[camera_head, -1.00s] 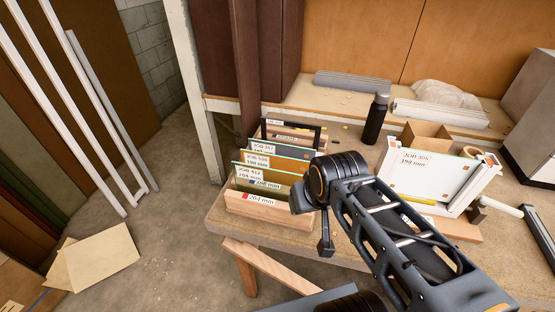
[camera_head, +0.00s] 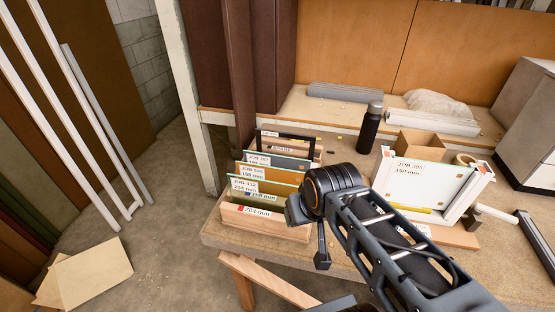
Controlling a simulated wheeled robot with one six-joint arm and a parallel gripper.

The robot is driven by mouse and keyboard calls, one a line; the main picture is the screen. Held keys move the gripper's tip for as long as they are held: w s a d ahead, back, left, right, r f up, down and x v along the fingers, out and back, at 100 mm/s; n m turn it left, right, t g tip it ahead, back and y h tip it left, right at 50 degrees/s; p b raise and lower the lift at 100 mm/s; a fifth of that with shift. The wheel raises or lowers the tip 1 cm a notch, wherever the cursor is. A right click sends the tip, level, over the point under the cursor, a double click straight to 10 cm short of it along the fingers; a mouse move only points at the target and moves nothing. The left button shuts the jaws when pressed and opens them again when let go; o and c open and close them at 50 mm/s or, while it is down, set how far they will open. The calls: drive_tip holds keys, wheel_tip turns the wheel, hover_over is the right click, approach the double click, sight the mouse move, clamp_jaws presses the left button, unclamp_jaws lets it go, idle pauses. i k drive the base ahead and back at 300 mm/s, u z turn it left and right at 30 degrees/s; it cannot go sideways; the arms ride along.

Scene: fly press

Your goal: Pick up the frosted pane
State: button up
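A slotted wooden rack (camera_head: 262,226) stands at the bench's left front corner and holds several upright panes with job labels. Among them are a pane labelled JOB 412 (camera_head: 243,185), an amber one behind it (camera_head: 285,174), and a pale-edged one further back (camera_head: 290,161). Another pale, whitish pane (camera_head: 425,185) leans in a white frame at the right, with a JOB label. I cannot tell for sure which pane is the frosted one. My gripper (camera_head: 322,259) hangs just right of the rack's front end, over the bench edge. Its fingers are mostly hidden by my wrist, and I see nothing held.
A dark bottle (camera_head: 369,130) stands behind my arm. A cardboard box (camera_head: 416,146) and a tape roll (camera_head: 465,159) are behind the white frame (camera_head: 478,187). Rolls (camera_head: 345,91) lie at the back. A wooden brace (camera_head: 270,280) slants below the bench. Floor at the left is partly clear.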

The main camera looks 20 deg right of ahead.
sight(420, 183)
drive_tip(key=u, duration=0.35)
drive_tip(key=k, duration=0.2)
drive_tip(key=z, duration=1.7)
drive_tip(key=i, duration=0.3)
drive_tip(key=u, duration=0.15)
